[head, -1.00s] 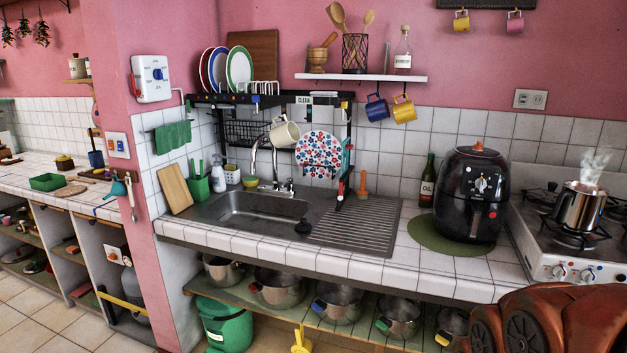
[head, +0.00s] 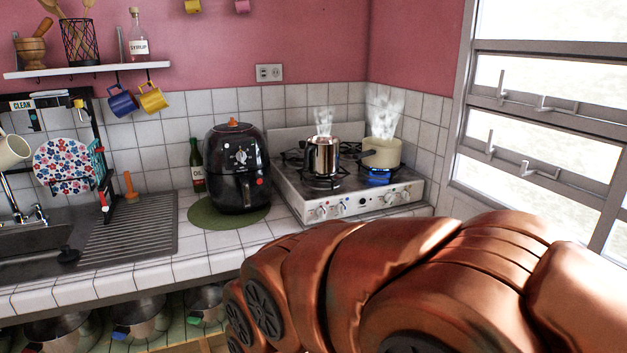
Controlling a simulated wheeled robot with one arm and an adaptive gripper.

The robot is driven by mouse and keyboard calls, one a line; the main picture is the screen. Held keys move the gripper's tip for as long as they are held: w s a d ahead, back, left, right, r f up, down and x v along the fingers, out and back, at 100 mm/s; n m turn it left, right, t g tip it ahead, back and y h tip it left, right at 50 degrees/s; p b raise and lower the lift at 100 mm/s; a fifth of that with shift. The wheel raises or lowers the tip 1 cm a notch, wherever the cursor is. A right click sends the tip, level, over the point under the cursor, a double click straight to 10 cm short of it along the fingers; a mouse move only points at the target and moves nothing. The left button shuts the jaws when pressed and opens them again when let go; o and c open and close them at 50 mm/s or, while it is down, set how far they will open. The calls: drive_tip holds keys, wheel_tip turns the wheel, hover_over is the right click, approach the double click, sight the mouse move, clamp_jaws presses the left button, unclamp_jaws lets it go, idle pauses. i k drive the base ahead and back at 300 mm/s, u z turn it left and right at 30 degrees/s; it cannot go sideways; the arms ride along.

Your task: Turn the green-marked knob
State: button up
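The stove (head: 352,205) stands at the right end of the counter. Its white front panel carries several small knobs with coloured marks. A knob pair is at the panel's left, including a left knob (head: 321,211), and others sit further right. They are too small to tell surely which one is marked green. My copper arm fills the lower right and lies in front of the counter below the stove. My gripper is not in view, so its state and its distance from the knobs are hidden.
A steaming steel pot (head: 322,157) and a steaming cream pot (head: 382,151) stand on the burners, with a blue flame under the cream pot. A black air fryer (head: 237,172) on a green mat (head: 203,217) is left of the stove. A window (head: 545,110) is at right.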

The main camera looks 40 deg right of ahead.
sight(389, 198)
drive_tip(key=z, duration=1.4)
